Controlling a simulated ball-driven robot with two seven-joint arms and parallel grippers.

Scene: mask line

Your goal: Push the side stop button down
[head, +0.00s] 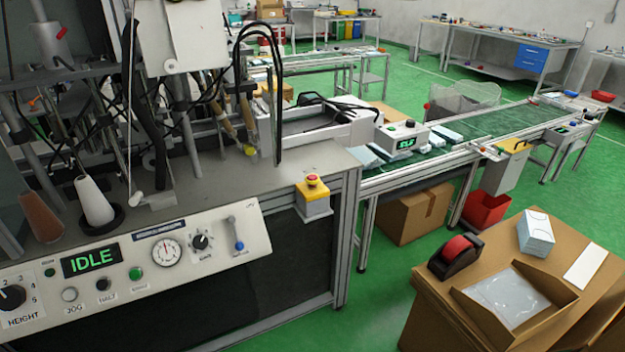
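The side stop button is a red round cap (313,180) on a yellow box (314,194). The box is fixed at the right front corner of the machine's grey table (225,196). The cap stands above the box top and nothing covers it. How far it is pressed is too small to tell. Neither of my grippers shows in the head view.
A control panel (205,262) with an IDLE display (92,260) fronts the machine. A conveyor (480,123) runs off to the right. A cardboard carton (412,215) and red bin (487,210) stand below it. A brown box-like stand (440,300) carries a tape dispenser (455,255).

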